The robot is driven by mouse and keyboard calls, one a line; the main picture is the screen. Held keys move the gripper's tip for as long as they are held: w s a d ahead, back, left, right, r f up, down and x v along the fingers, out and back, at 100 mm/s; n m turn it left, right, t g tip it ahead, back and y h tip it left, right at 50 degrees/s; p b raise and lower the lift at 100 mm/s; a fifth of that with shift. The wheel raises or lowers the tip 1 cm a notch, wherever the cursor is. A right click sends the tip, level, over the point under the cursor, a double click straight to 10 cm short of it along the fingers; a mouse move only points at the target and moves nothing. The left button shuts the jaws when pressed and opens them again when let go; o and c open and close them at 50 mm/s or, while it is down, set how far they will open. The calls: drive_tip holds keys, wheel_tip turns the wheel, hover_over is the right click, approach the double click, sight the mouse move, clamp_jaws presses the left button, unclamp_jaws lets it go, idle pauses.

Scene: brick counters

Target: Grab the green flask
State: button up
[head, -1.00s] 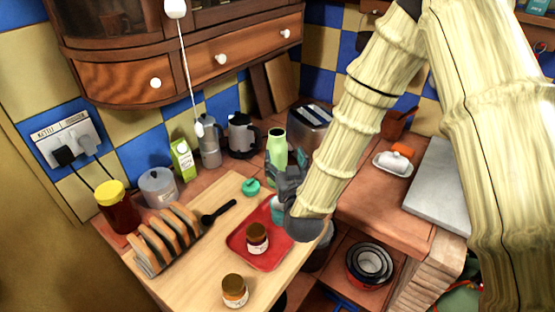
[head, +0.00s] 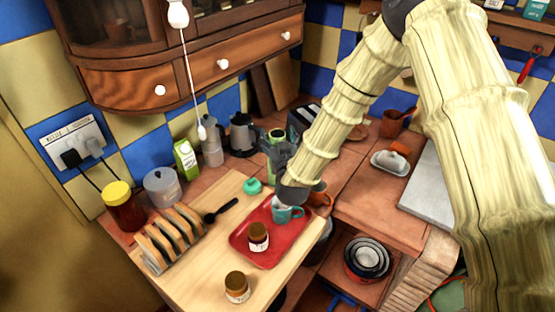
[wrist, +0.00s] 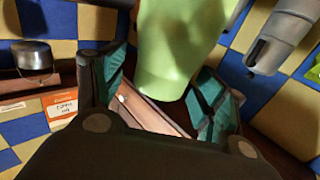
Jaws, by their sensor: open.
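The light green flask (head: 275,140) stands behind the red tray near the back of the counter, partly hidden by my gripper. In the wrist view the flask (wrist: 172,45) fills the upper middle, in the gap between the two teal-padded fingers. My gripper (wrist: 160,85) is open, with a finger on either side of the flask's visible end. In the head view my gripper (head: 280,158) overlaps the flask's front. Whether a finger touches it cannot be told.
The red tray (head: 241,242) holds a teal mug (head: 288,213) and a jar (head: 258,238). A brown cup (head: 319,198) is beside my wrist. A small teal item (head: 252,186) lies left of it.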

drive_tip(key=shift+w, duration=0.5)
clamp_jaws()
drive_tip(key=shift+r, duration=0.25)
